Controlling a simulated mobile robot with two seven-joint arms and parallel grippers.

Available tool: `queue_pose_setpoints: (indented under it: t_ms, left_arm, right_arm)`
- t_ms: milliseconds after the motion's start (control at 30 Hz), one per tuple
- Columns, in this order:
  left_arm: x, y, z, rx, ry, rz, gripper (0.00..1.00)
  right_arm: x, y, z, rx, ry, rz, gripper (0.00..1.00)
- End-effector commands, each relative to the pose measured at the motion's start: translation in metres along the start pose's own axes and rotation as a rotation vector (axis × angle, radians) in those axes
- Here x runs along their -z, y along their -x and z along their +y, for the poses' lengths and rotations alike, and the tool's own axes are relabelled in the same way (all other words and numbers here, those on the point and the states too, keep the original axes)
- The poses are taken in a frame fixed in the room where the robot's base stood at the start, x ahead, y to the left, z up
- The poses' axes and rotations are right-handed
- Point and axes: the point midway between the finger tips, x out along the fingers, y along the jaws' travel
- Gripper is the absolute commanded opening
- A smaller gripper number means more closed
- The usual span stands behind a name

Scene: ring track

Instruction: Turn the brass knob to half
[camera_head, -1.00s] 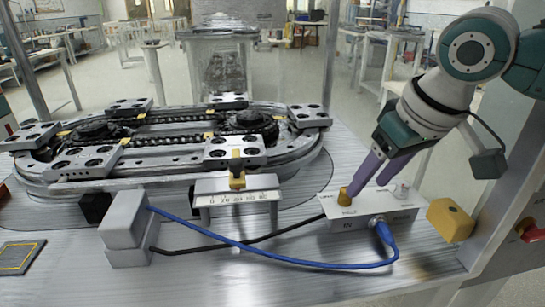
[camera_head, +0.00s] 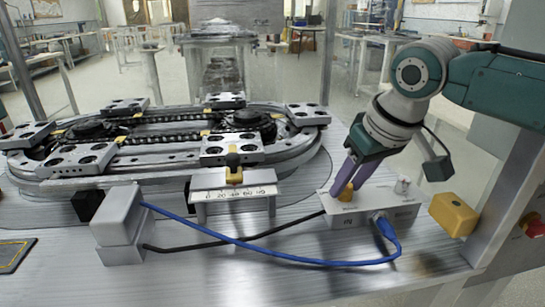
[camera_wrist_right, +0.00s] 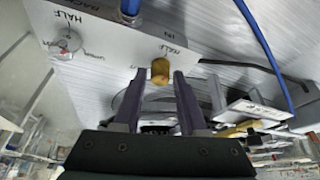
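The brass knob (camera_head: 347,190) stands on top of the white control box (camera_head: 345,219), near its left end. It also shows in the wrist view (camera_wrist_right: 160,71), with a printed HALF label beside it. My right gripper (camera_head: 346,184) reaches down to the knob from above. In the wrist view its two purple fingers (camera_wrist_right: 159,77) stand on either side of the knob, with a narrow gap visible at each side. The gripper is open around the knob. The knob's pointer direction is too small to tell. My left gripper is in neither view.
A second, pale knob (camera_head: 402,187) stands at the box's right end. A blue cable (camera_head: 300,260) and a black cable run from the box to a grey block (camera_head: 118,225). A yellow block (camera_head: 453,214) sits to the right. A scale plate (camera_head: 235,192) stands before the ring track (camera_head: 290,150).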

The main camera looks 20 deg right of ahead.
Motion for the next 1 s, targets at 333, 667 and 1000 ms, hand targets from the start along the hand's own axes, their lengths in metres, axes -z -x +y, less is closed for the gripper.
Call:
queue_pose_setpoints:
  t_ms: [333, 667, 1000]
  left_arm:
    - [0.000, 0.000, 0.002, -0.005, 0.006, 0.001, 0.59]
    - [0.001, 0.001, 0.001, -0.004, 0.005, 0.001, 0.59]
    - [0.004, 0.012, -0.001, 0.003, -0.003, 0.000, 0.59]
  right_arm:
    - [0.000, 0.000, 0.000, 0.000, 0.000, 0.000, 0.01]
    - [0.000, 0.001, 0.000, 0.003, 0.007, -0.002, 0.00]
    - [0.000, 0.000, 0.002, 0.092, 0.219, -0.004, 0.00]
